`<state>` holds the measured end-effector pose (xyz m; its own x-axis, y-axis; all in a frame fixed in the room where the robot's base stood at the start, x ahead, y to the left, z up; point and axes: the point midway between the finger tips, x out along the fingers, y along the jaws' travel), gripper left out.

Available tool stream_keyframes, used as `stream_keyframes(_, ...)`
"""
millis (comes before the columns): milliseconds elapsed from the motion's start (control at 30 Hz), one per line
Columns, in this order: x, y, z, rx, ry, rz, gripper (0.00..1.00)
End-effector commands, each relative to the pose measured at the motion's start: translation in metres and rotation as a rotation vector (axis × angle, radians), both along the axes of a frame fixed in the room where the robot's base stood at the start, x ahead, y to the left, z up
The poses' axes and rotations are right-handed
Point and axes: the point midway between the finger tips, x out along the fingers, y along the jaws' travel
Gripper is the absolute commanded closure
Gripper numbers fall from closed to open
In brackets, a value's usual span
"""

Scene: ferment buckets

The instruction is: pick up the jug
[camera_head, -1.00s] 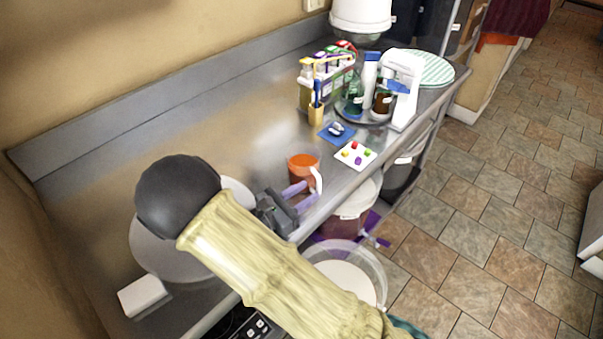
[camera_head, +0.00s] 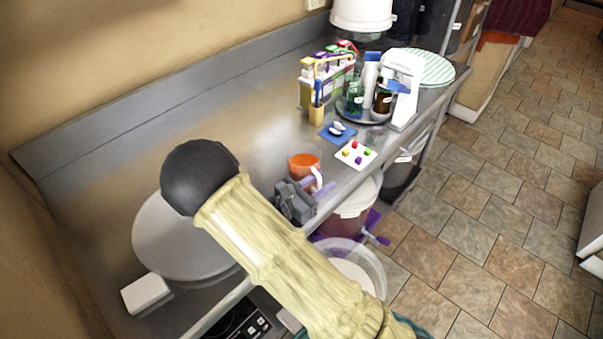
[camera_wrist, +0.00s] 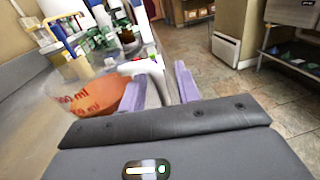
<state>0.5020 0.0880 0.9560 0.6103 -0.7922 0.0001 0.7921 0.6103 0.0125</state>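The jug (camera_head: 303,167) is orange with a white handle and stands on the metal counter near its front edge. In the wrist view the jug's orange body (camera_wrist: 95,100), with red "ml" marks, fills the left, and its white handle (camera_wrist: 157,74) shows between my two purple fingers. My gripper (camera_head: 316,185) is right at the handle side of the jug in the head view. Its fingers (camera_wrist: 160,85) are apart, one on either side of the handle, with a gap visible. Contact with the handle cannot be told.
A white card with coloured pieces (camera_head: 356,155) and a blue mat (camera_head: 338,132) lie behind the jug. A tray (camera_head: 366,119) of bottles stands farther back. A round grey disc (camera_head: 180,240) is at left. Buckets (camera_head: 352,215) stand below the counter edge.

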Motion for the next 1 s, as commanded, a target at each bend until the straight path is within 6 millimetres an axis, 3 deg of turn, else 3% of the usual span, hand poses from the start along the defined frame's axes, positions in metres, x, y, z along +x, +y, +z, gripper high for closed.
stream_keyframes(100,-0.0001,0.0004,0.0001,0.000,0.000,0.001,0.69)
stream_keyframes(267,-0.0002,0.0006,0.0001,0.000,0.000,0.001,1.00)
stream_keyframes(1000,0.0001,0.0006,0.0080,0.000,-0.004,0.000,1.00)
